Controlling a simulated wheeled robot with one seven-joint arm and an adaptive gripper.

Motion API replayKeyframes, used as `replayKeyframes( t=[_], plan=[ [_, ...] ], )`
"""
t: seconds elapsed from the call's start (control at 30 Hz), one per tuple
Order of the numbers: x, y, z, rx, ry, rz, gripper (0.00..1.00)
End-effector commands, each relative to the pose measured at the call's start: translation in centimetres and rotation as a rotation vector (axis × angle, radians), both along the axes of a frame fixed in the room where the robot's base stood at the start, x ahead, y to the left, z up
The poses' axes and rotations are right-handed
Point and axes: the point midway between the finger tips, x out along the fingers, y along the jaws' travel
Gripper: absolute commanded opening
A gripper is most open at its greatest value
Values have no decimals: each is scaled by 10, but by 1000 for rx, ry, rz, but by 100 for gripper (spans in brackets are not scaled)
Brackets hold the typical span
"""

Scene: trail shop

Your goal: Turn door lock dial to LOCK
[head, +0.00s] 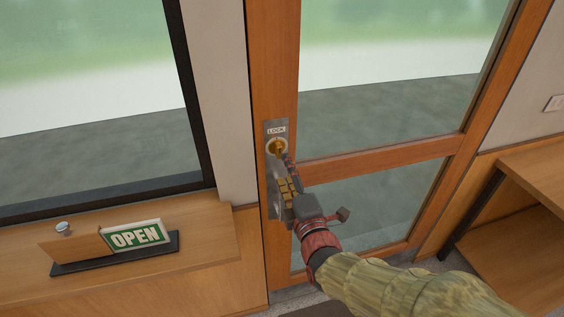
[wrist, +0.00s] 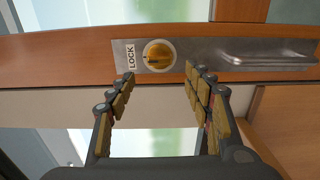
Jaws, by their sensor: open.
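The door lock dial (head: 277,147) is a round brass knob on a metal plate (head: 270,128) on the wooden door's left stile. A LOCK label sits above it in the head view. In the wrist view the dial (wrist: 159,55) shows with a dark mark on its face, and the LOCK label (wrist: 130,55) is to its left. My gripper (head: 284,172) is just below the dial in the head view. In the wrist view my gripper (wrist: 161,76) is open and empty, its fingers spread either side of the dial's position, apart from it.
The door (head: 380,160) has glass panes and a wooden crossbar. A metal handle (wrist: 265,55) lies on the same plate. An OPEN sign (head: 136,236) stands on a wooden ledge at the left. A wooden shelf (head: 535,170) is at the right.

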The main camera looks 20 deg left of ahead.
Motion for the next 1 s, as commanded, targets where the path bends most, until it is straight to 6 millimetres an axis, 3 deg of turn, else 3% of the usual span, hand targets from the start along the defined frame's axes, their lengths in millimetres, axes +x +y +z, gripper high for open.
replayKeyframes(
  t=[0.1, 0.33, 1.0],
  plan=[
    [-17, -10, 0, 1, -1, 0, 52],
    [-34, -21, 0, -1, 0, 0, 52],
    [-36, -22, -2, 38, 32, 1, 52]
  ],
)
